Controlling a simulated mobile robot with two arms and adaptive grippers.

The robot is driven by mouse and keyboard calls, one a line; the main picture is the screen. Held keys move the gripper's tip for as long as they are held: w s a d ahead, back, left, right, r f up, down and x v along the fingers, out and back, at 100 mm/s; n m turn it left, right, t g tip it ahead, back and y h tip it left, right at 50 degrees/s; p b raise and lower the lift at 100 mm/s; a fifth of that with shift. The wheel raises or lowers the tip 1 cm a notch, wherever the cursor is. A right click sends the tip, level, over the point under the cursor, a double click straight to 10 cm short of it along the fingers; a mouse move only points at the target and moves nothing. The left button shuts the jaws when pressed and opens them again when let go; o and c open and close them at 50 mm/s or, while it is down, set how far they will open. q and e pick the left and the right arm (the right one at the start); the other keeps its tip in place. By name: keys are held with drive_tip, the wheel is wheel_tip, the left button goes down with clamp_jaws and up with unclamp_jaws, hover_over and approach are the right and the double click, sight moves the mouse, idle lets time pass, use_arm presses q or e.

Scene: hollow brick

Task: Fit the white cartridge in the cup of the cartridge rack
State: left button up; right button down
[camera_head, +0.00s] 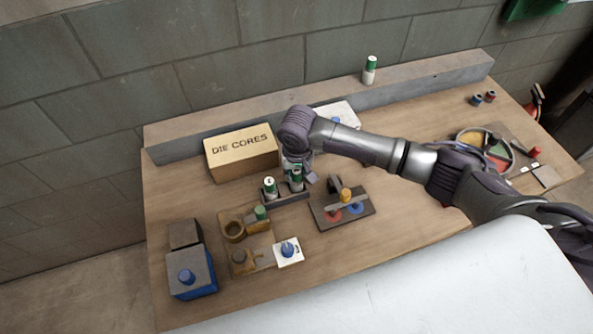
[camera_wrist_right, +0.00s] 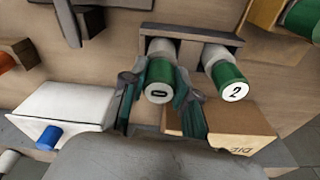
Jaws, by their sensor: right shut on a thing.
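The cartridge rack (camera_head: 287,198) is a low dark holder on the table; it also shows in the wrist view (camera_wrist_right: 213,36). A white cartridge with a green upper part (camera_wrist_right: 160,82) is between the fingers of my right gripper (camera_wrist_right: 160,97), which is shut on it. Its lower end is at the left cup in the wrist view; I cannot tell how deep it sits. A second white-and-green cartridge marked 2 (camera_wrist_right: 225,76) stands beside it in the rack. In the head view my right gripper (camera_head: 297,176) partly hides the held cartridge. My left gripper is out of view.
A DIE CORES box (camera_head: 241,155) stands behind the rack. A fixture with coloured pieces (camera_head: 342,208) is close on the right, a wooden fixture (camera_head: 247,243) in front. Another green-and-white cartridge (camera_head: 370,70) stands on the back ledge. A round tray (camera_head: 484,151) is far right.

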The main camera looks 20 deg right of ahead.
drive_tip(key=shift+f, duration=0.55)
drive_tip(key=c, duration=0.8)
unclamp_jaws()
drive_tip(key=shift+r, duration=0.1)
drive_tip(key=r, duration=0.4)
drive_tip(key=s+r, duration=0.1)
drive_tip(key=r, duration=0.6)
drive_tip(key=shift+s+a+r, duration=0.15)
drive_tip(key=shift+s+r, duration=0.05)
drive_tip(key=shift+r, duration=0.2)
